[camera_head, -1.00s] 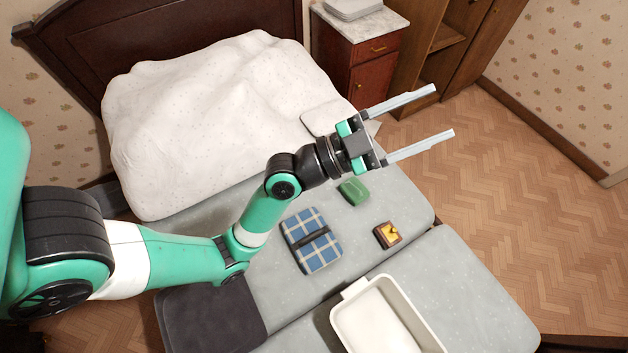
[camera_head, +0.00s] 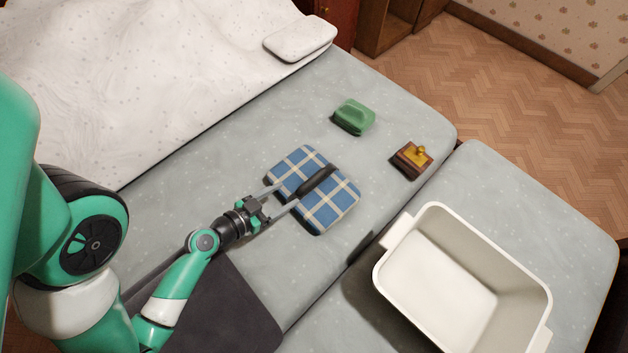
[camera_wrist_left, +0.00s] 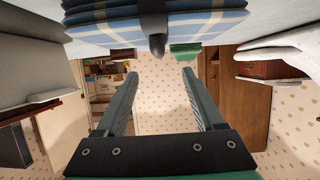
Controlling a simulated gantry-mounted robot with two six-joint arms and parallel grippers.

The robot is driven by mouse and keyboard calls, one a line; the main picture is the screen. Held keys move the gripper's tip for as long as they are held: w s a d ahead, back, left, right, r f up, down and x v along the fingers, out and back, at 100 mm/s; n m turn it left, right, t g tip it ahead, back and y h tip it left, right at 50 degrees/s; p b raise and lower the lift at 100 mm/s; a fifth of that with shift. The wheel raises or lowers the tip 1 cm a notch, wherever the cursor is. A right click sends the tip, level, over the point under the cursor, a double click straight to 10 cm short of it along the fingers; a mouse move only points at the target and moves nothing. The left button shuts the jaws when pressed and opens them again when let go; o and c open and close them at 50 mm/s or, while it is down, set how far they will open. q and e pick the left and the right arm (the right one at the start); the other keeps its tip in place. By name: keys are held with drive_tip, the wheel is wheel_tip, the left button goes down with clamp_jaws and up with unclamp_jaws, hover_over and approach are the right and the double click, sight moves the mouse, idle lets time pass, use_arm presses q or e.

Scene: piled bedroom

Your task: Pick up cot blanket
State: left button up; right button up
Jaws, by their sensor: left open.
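The cot blanket (camera_head: 325,212) is a folded blue, white-checked bundle with a dark handle-like strap (camera_head: 318,181) across its top. It lies flat on the grey bed surface near the middle of the head view. My left gripper (camera_head: 288,196) is open and empty, its fingers reaching over the blanket's near left edge toward the strap. In the left wrist view the blanket (camera_wrist_left: 90,22) hangs across the top, with the strap end lined up between the fingertips (camera_wrist_left: 158,74). I cannot tell whether the fingers touch the blanket. My right gripper is in neither view.
A green block-like item (camera_head: 354,116) and a small brown box with a yellow top (camera_head: 412,160) lie beyond the blanket. An empty white tub (camera_head: 392,285) stands right. A white quilt (camera_head: 110,70), a white pad (camera_head: 300,38) and a dark cloth (camera_head: 225,310) lie around.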

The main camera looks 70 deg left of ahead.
sight(309, 182)
use_arm(q)
drive_tip(key=p+x, duration=0.1)
drive_tip(key=x, duration=0.4)
drive_tip(key=shift+w+a+r+p, duration=0.1)
drive_tip(key=shift+w+p, duration=0.25)
drive_tip(key=shift+w+a, duration=0.15)
drive_tip(key=shift+w, duration=0.1)
drive_tip(key=shift+w+f, duration=0.1)
drive_tip(key=shift+f, duration=0.15)
drive_tip(key=x, duration=0.5)
drive_tip(key=shift+w, duration=0.1)
drive_tip(key=shift+c, duration=0.6)
clamp_jaws()
drive_tip(key=shift+r, duration=0.1)
